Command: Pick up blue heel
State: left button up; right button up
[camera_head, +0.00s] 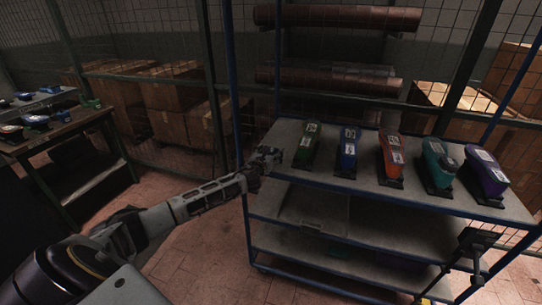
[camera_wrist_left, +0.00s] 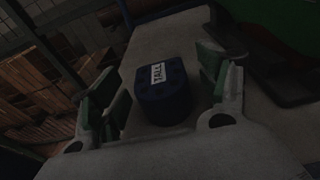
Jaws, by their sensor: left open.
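A small dark blue heel (camera_wrist_left: 162,98) with a white label reading "TALL" stands on the grey cart top in the left wrist view. My left gripper (camera_wrist_left: 160,76) is open, with one green-padded finger on each side of the heel. A gap shows on the right side; contact on the left side is unclear. In the head view my left gripper (camera_head: 268,157) is at the left end of the cart's top shelf, and the heel is hard to make out there. A dark shape at the lower right may be my right gripper (camera_head: 477,242); its jaws are unclear.
The blue-framed cart (camera_head: 330,180) carries a row of shoe-shaped pieces: green (camera_head: 306,146), blue (camera_head: 348,150), orange (camera_head: 391,157), teal (camera_head: 437,163) and purple (camera_head: 484,171). The green one is just right of my left gripper. A bench (camera_head: 60,130) stands far left.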

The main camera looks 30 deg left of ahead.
pick_arm(q)
jog(key=shift+w, duration=0.25)
pick_arm(e)
jog(key=shift+w, duration=0.3)
pick_arm(q)
jog(key=shift+c, duration=0.6)
jog(key=c, duration=1)
jog(key=shift+c, duration=0.2)
jog(key=shift+a+r, duration=0.1)
jog(key=shift+r, duration=0.45)
notch_tip(320, 180, up, 8)
jog(key=shift+f+p, duration=0.15)
jog(key=shift+p, duration=0.45)
jog(key=shift+r, duration=0.6)
pick_arm(e)
jog(key=shift+s+a+r, duration=0.15)
jog(key=shift+a+r, duration=0.15)
jog(key=shift+a, duration=0.25)
jog(key=shift+s+a+r, duration=0.15)
jog(key=shift+a+r, duration=0.15)
jog(key=shift+a, duration=0.25)
